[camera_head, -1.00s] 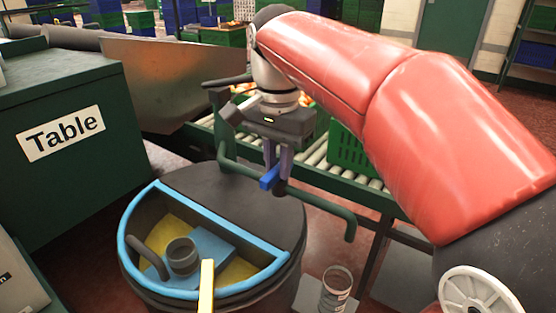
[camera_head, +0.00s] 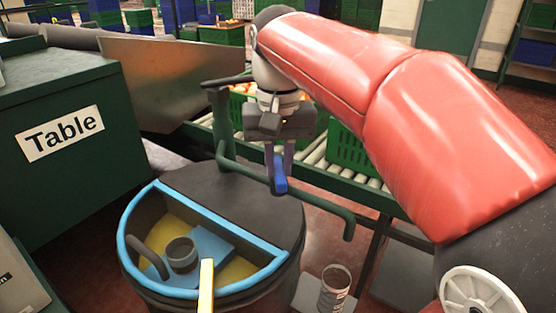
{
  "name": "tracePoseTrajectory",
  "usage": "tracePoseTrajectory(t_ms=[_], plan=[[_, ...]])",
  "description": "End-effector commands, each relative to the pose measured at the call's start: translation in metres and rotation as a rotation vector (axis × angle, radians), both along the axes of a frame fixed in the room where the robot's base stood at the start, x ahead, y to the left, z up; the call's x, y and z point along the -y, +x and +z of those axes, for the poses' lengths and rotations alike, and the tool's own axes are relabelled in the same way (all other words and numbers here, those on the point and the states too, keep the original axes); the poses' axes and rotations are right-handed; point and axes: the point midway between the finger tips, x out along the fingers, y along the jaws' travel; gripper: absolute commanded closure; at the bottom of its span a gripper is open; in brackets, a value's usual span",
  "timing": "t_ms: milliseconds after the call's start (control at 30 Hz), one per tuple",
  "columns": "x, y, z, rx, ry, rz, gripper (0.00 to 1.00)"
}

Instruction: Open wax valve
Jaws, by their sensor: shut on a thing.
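The wax valve has a blue handle (camera_head: 280,176) on a dark green pipe (camera_head: 323,209) that runs above and beside a round dark drum. My gripper (camera_head: 280,160) points down at the pipe, with its fingers shut on the blue handle. The handle now points toward the camera, roughly across the pipe. The fingertips partly hide the handle's far end and the valve body.
The drum (camera_head: 230,190) has a blue-rimmed opening with yellow contents, a grey cup (camera_head: 181,254) and a yellow stick (camera_head: 206,285). A can (camera_head: 335,288) stands to its right. A green crate (camera_head: 348,150) is on the roller conveyor behind. The green Table box (camera_head: 60,170) stands left.

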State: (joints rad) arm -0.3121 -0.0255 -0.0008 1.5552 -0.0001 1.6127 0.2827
Motion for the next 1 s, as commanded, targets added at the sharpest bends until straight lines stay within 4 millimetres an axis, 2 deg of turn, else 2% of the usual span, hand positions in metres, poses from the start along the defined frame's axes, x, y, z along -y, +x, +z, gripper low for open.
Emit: tracePoseTrajectory(t_ms=[600,1000], plan=[[0.0027,0.0013,0.0006,0.003,0.000,0.574,1.00],[0.0033,0.0021,0.0008,0.004,0.001,0.825,1.00]])
